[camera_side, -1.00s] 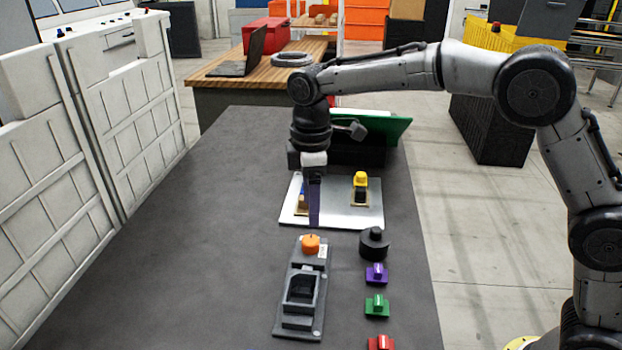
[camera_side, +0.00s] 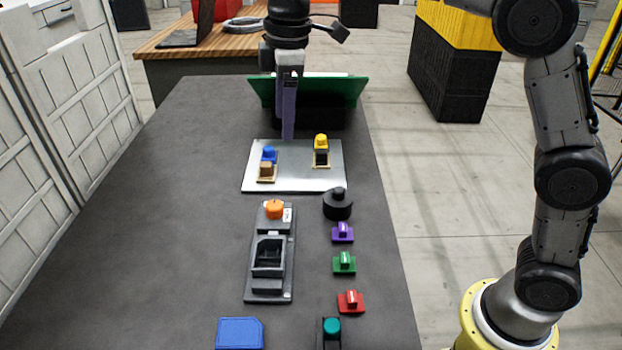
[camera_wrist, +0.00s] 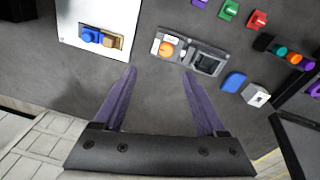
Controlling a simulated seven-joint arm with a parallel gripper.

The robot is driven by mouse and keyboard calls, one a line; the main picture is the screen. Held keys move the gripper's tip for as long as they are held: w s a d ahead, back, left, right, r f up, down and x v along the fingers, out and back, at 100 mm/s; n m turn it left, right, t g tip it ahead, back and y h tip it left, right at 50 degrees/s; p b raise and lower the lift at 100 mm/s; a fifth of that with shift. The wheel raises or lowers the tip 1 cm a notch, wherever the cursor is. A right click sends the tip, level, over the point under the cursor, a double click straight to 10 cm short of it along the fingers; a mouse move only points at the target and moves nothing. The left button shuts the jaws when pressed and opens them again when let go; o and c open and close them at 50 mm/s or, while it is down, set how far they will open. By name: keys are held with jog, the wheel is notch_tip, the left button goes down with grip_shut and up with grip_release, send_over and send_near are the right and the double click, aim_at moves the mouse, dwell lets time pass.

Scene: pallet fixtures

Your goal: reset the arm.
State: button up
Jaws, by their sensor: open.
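My gripper (camera_side: 288,137) hangs with its purple fingers pointing down, above the far edge of the silver plate, near the green bin. In the wrist view, my gripper (camera_wrist: 160,80) shows its two purple fingers wide apart with nothing between them. In the side view the fingers overlap, so the gap does not show there. My gripper touches nothing that I can see.
The silver plate (camera_side: 290,180) bears a blue piece (camera_side: 269,154) and a yellow piece (camera_side: 321,142). A grey fixture (camera_side: 268,285) with an orange knob (camera_side: 274,209) stands nearer. Purple, green and red pieces line the right. A green bin (camera_side: 350,92) stands behind. The table's left side is bare.

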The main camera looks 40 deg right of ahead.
jog(key=s+d+r+m+t, duration=0.1)
jog(key=s+d+r+m, duration=0.15)
jog(key=s+d, duration=0.4)
jog(key=s+d+r+m+t, duration=0.1)
jog(key=s+d+r+t, duration=0.15)
jog(key=s, duration=0.65)
jog(key=s+d+f+m+t, duration=0.1)
jog(key=s+d+f+m, duration=0.2)
jog(key=s+f+m, duration=0.5)
jog(key=s+f, duration=0.3)
jog(key=s, duration=0.1)
jog(key=shift+s+f, duration=0.25)
jog(key=shift+d, duration=0.1)
